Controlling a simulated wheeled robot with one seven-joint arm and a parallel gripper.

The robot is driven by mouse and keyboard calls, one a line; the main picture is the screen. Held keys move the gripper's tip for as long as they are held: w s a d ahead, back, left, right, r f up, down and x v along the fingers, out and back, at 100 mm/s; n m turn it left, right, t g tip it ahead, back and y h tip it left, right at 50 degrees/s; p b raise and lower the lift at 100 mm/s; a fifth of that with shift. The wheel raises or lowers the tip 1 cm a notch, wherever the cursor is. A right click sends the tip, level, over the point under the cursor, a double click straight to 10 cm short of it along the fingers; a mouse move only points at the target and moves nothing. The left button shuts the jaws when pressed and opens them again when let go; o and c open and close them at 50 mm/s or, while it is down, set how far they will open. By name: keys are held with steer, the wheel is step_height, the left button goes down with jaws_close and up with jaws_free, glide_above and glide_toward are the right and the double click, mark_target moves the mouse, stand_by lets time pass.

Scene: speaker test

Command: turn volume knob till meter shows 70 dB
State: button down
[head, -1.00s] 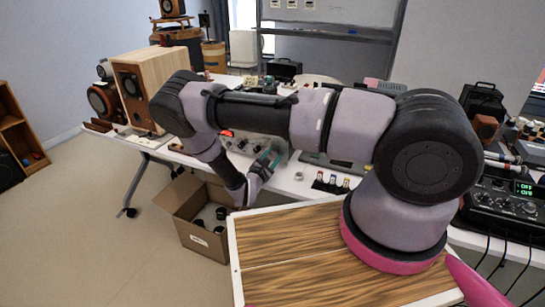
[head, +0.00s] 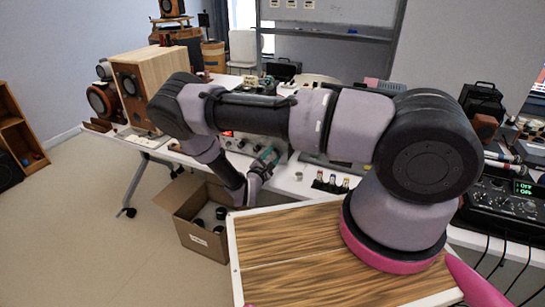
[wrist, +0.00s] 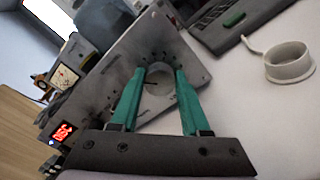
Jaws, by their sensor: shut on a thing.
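A grey control panel (wrist: 115,95) shows tilted in the wrist view. My gripper (wrist: 160,73) has its two green fingers on either side of a round knob (wrist: 158,84) and is shut on it. The fingers hide parts of the knob's rim, and I see no clear pointer mark. A red lit display (wrist: 62,132) is at the panel's left end; its digits are too blurred to read surely. A small dial meter with a pale face (wrist: 67,76) stands beyond it, its reading unclear. In the head view the panel (head: 240,146) is partly behind my arm, with my gripper (head: 268,158) at its right end.
A dark laptop-like device (wrist: 222,22) is close behind. An open cardboard box (head: 205,240) stands below the table edge. A wooden speaker (head: 150,85) stands at the left.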

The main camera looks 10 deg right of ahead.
steer(key=shift+c, duration=1.9)
jaws_free()
steer(key=v, duration=1.1)
steer(key=s+d+r+m+g+y, duration=0.1)
steer(key=s+d+r+m+g, duration=0.15)
steer(key=r+m+g, duration=0.45)
steer(key=s+d+r+m+g, duration=0.1)
steer(key=d+r+m+g, duration=0.25)
steer(key=r, duration=0.75)
steer(key=s+d+r+m+g+y, duration=0.15)
steer(key=d+r+m+g, duration=0.3)
steer(key=r, duration=0.45)
steer(key=s+r+m+t+y, duration=0.2)
steer(key=s+r, duration=0.3)
steer(key=r, duration=0.3)
steer(key=s+d+r+m+t+y, duration=0.1)
steer(key=s+r+m+t+y, duration=0.2)
steer(key=r, duration=0.5)
steer(key=s+r+m+t+y, duration=0.2)
steer(key=s+r+m+y, duration=0.1)
steer(key=s+r+y, duration=0.2)
steer(key=shift+s+d+r+m+t, duration=0.35)
steer(key=shift+s+r, duration=1.05)
steer(key=shift+r, duration=0.55)
